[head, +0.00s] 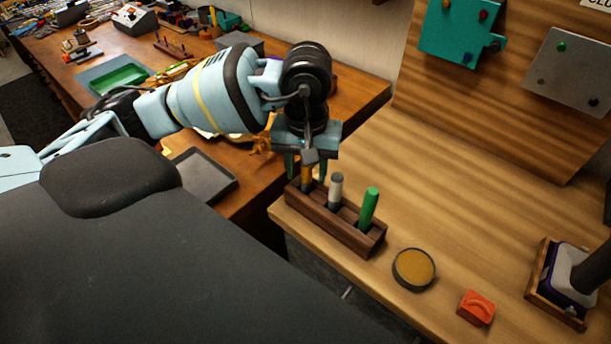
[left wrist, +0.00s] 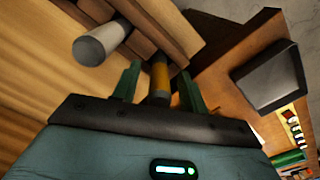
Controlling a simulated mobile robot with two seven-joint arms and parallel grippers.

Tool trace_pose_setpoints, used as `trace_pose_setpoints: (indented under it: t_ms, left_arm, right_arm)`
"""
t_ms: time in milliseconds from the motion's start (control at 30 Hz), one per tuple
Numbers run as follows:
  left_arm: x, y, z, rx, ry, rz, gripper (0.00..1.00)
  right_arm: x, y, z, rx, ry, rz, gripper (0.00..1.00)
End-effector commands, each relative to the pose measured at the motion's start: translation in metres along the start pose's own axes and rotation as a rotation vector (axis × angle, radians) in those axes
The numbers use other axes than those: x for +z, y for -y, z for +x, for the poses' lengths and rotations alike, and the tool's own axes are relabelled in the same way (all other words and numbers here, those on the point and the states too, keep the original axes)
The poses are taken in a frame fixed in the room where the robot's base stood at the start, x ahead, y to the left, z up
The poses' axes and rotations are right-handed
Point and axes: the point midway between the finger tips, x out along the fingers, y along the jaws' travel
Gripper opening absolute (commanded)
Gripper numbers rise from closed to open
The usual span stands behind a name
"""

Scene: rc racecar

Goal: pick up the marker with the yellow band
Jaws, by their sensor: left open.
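The marker with the yellow band (head: 307,179) stands in the left end of a dark wooden holder (head: 350,232); its upper part is partly hidden by my gripper. My left gripper (head: 306,170) is over it, pointing down, with its green fingers open on either side. In the left wrist view the yellow band (left wrist: 159,76) shows between the two spread fingers (left wrist: 159,88), with a gap to each. A grey-white marker (head: 336,190) and a green marker (head: 369,206) stand in the same holder. The grey-white marker also shows in the left wrist view (left wrist: 95,47). My right gripper is not in view.
A round tin (head: 414,268), an orange-red block (head: 477,308) and a wooden tray (head: 534,292) with a dark-handled object lie to the right on the light wooden bench. A grey tray (head: 203,175) is on the darker table.

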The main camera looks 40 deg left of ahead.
Motion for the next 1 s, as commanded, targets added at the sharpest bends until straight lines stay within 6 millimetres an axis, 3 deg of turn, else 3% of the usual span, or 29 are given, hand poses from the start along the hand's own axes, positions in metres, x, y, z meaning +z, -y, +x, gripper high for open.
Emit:
trace_pose_setpoints:
  t_ms: [233,533,833,1000]
  left_arm:
    - [0.000,0.000,0.001,0.000,-0.001,-0.001,0.41]
    - [0.000,0.000,0.001,0.000,0.000,-0.001,0.01]
    - [0.000,0.000,-0.001,0.001,-0.001,-0.001,0.00]
    - [-0.001,-0.001,-0.018,0.004,-0.004,-0.001,0.00]
  right_arm:
    - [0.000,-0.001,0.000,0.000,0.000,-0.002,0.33]
    - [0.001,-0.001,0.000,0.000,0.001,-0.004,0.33]
    - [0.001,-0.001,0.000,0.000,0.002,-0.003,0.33]
    - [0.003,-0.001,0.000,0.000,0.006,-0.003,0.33]
